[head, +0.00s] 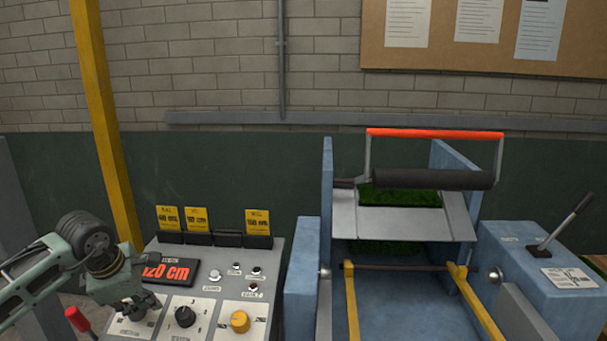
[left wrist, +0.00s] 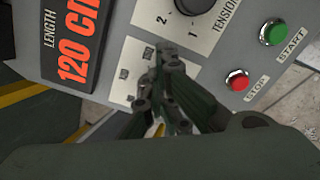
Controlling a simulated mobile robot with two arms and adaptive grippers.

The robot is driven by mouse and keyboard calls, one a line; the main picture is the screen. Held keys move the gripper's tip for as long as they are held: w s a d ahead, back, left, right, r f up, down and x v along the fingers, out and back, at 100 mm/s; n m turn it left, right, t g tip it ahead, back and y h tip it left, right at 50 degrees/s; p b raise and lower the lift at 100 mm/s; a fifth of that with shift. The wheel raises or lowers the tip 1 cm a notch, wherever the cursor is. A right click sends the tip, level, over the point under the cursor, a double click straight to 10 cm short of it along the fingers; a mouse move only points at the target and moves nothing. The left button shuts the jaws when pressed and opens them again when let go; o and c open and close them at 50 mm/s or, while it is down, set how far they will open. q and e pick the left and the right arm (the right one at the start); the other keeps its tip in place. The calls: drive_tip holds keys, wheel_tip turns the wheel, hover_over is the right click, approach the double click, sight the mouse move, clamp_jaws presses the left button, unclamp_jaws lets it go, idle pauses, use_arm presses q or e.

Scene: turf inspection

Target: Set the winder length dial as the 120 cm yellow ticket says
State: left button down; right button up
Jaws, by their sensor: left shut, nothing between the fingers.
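The control panel (head: 215,265) stands at lower centre-left in the head view. Its black length display (head: 187,278) reads 120 cm in orange; it also shows in the left wrist view (left wrist: 75,45). My left gripper (head: 136,308) is shut and empty, low over the panel's leftmost white dial plate (head: 125,328). In the left wrist view its fingers (left wrist: 166,52) cover the middle of that plate, so any knob there is hidden; I cannot tell whether they touch it. Yellow tickets (head: 197,219) stand in holders behind the display, with one holder (head: 228,239) empty. My right gripper is out of view.
A black tension knob (head: 185,317) and a yellow knob (head: 239,321) sit right of the gripper. Green start (left wrist: 272,34) and red stop (left wrist: 237,80) buttons are near. A yellow post (head: 105,130) rises behind the arm. The blue winder (head: 303,270) stands right of the panel.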

use_arm(q)
drive_tip(key=shift+a, duration=0.1)
idle(0.5)
drive_tip(key=shift+s, duration=0.1)
drive_tip(key=shift+s+r+p, duration=0.15)
drive_tip(key=shift+r+p, duration=0.25)
drive_tip(key=shift+r, duration=0.3)
drive_tip(key=p+v, duration=0.2)
drive_tip(key=v, duration=0.2)
drive_tip(key=shift+s+d+r, duration=0.15)
drive_tip(key=shift+d+r, duration=0.05)
drive_tip(key=shift+r, duration=0.05)
